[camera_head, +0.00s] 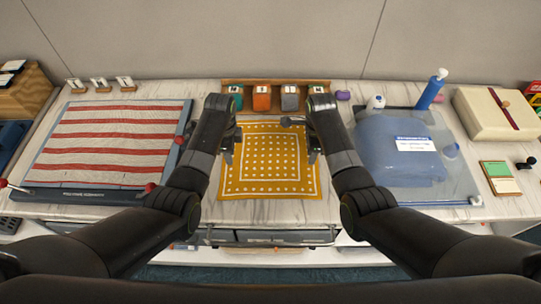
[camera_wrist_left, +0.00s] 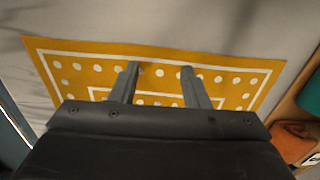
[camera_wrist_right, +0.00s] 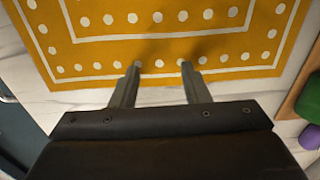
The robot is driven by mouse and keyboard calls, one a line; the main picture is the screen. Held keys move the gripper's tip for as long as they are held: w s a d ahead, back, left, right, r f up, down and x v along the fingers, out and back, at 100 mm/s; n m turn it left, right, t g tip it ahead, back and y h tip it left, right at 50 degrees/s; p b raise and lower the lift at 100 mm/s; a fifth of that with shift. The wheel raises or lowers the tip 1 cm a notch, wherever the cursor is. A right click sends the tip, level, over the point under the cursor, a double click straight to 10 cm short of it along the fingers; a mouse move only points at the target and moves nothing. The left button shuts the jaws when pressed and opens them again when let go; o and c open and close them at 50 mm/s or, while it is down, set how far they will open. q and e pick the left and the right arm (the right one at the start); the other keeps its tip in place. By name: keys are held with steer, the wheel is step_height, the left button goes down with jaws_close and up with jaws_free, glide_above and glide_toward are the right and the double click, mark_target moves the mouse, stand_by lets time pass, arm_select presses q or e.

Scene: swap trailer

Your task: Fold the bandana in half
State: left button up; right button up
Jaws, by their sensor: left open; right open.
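The bandana (camera_head: 266,165) is mustard yellow with white dots and white border lines. It lies flat and unfolded on the marble-look counter, between my two arms. My left gripper (camera_head: 230,148) is open at its left edge. In the left wrist view its two fingers (camera_wrist_left: 156,75) are apart over the bandana (camera_wrist_left: 235,80), with nothing between them but cloth below. My right gripper (camera_head: 312,148) is open at the right edge. In the right wrist view its fingers (camera_wrist_right: 160,68) point at the dotted border of the bandana (camera_wrist_right: 100,45). I cannot tell whether either gripper touches the cloth.
A red-striped cloth (camera_head: 110,135) on a dark frame lies left. A wooden rack (camera_head: 275,110) with several coloured rolled items stands behind the bandana. A blue bag (camera_head: 400,150) on a clear tray, a blue bottle (camera_head: 431,90) and a cream box (camera_head: 497,115) stand right.

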arm_select(q)
steer(key=shift+c, duration=0.3)
arm_select(e)
steer(key=shift+f, duration=0.1)
steer(key=shift+c, duration=0.3)
arm_select(q)
jaws_close()
arm_select(e)
jaws_close()
